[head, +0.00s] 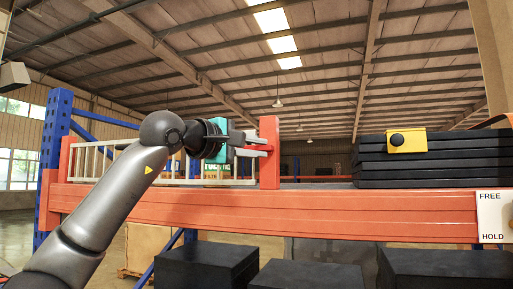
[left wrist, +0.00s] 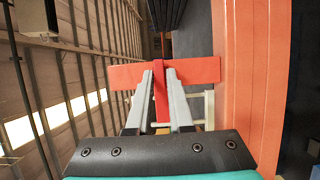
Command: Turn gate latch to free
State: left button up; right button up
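My left gripper (head: 262,145) is at the red upright post (head: 269,165) at the end of the white-railed gate (head: 90,163). In the left wrist view its two fingers (left wrist: 160,75) lie on either side of a narrow red bar (left wrist: 160,92) in front of the red post (left wrist: 205,70), with no clear gap between them and the bar. A white plate (head: 494,217) marked FREE above and HOLD below is at the far right, cut by the picture edge. No pointer shows on its visible part. My right gripper is out of view.
A long orange shelf beam (head: 330,212) runs across below the gripper. Black stacked slabs (head: 400,170) with a yellow latch plate (head: 407,140) stand on the shelf at right. A blue rack upright (head: 55,135) is at left. Black boxes (head: 207,265) sit below.

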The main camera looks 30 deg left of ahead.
pick_arm(q)
grip_shut()
dwell(1.0)
